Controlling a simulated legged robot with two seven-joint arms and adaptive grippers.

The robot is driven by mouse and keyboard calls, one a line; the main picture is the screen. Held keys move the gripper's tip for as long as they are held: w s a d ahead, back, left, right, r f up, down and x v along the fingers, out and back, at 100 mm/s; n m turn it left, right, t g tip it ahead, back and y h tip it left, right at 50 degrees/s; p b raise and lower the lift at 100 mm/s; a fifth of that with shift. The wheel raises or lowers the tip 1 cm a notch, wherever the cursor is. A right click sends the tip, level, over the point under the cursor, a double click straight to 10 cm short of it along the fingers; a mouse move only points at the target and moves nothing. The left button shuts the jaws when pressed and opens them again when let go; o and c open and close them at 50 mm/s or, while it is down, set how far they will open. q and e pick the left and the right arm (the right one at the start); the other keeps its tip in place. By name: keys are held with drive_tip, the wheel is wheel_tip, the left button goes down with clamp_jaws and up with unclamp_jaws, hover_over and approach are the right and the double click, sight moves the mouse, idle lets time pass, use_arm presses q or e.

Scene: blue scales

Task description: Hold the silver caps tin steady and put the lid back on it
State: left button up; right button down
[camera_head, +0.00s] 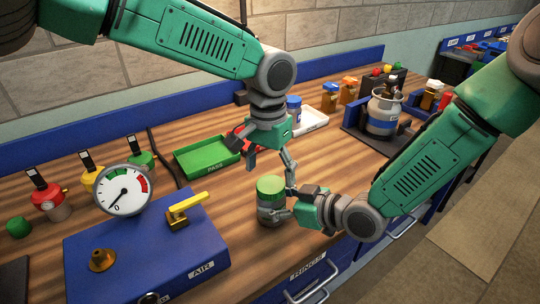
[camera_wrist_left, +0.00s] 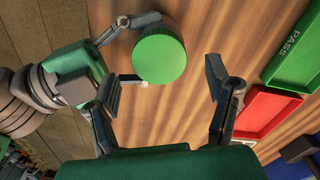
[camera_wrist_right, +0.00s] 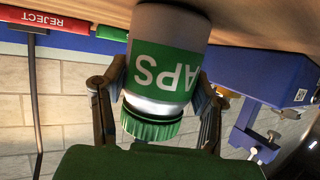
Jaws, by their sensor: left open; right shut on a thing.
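The silver caps tin (camera_head: 268,207) stands upright on the wooden bench near its front edge. It also shows upside down in the right wrist view (camera_wrist_right: 178,32), with a green label. The green ribbed lid (camera_head: 271,185) is on top of the tin and shows from above in the left wrist view (camera_wrist_left: 160,56). I cannot tell whether it is fully seated. My right gripper (camera_head: 283,203) is shut on the tin, one finger on each side. My left gripper (camera_head: 270,169) is open just above the lid, its fingers apart and empty.
A blue AIR box (camera_head: 150,250) with a gauge (camera_head: 123,190) and yellow handle stands left. The green PASS tray (camera_head: 200,160), a red tray (camera_head: 240,132) and a white tray (camera_head: 312,122) lie behind. A metal canister (camera_head: 383,113) stands at right.

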sight(270, 183)
use_arm(q)
drive_tip(key=shift+s+d+f, duration=0.1)
drive_tip(key=shift+f, duration=1.75)
drive_tip(key=c, duration=1.2)
drive_tip(key=shift+m, duration=0.6)
drive_tip(key=shift+c, duration=0.2)
drive_tip(key=o, duration=1.4)
drive_tip(key=shift+c, duration=0.2)
wheel_tip(270, 183, up, 12)
drive_tip(key=shift+w, duration=0.3)
